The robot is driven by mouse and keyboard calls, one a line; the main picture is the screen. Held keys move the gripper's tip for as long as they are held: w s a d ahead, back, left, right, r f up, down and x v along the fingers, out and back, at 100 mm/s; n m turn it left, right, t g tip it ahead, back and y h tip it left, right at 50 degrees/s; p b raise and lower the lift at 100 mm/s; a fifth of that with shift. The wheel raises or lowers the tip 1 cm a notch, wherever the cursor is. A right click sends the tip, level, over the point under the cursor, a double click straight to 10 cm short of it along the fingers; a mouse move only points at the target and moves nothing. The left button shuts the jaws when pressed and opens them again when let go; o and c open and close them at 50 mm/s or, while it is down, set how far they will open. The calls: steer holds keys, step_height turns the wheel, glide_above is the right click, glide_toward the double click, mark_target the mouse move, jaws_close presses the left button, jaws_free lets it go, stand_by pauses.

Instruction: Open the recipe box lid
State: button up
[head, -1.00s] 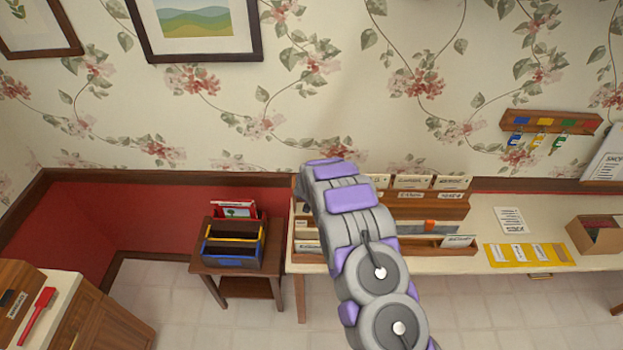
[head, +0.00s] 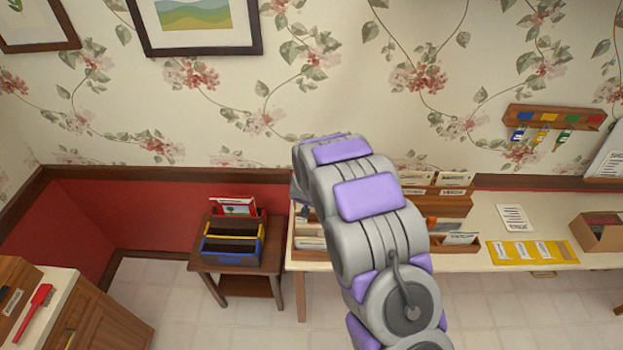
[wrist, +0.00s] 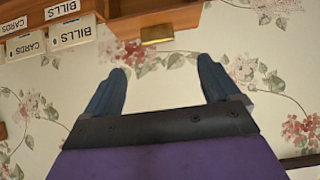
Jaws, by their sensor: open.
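I cannot pick out the recipe box for certain. A brown wooden box (head: 18,285) with a dark front patch and a small label sits on the cabinet at the left edge of the head view, partly cut off. My gripper (wrist: 160,74) shows in the wrist view with its two blue-grey fingers spread apart and nothing between them. Flowered wallpaper fills the gap behind them. In the head view my arm hides the gripper.
A wooden sorter (head: 455,208) with labelled cards stands on the long table (head: 555,265), partly behind my arm. A small side table (head: 205,262) holds a dark caddy (head: 232,246). An open brown box (head: 597,238) stands at right. A red-handled tool (head: 36,305) lies on the left cabinet.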

steer(key=shift+b+v, duration=0.3)
steer(key=shift+v, duration=2.5)
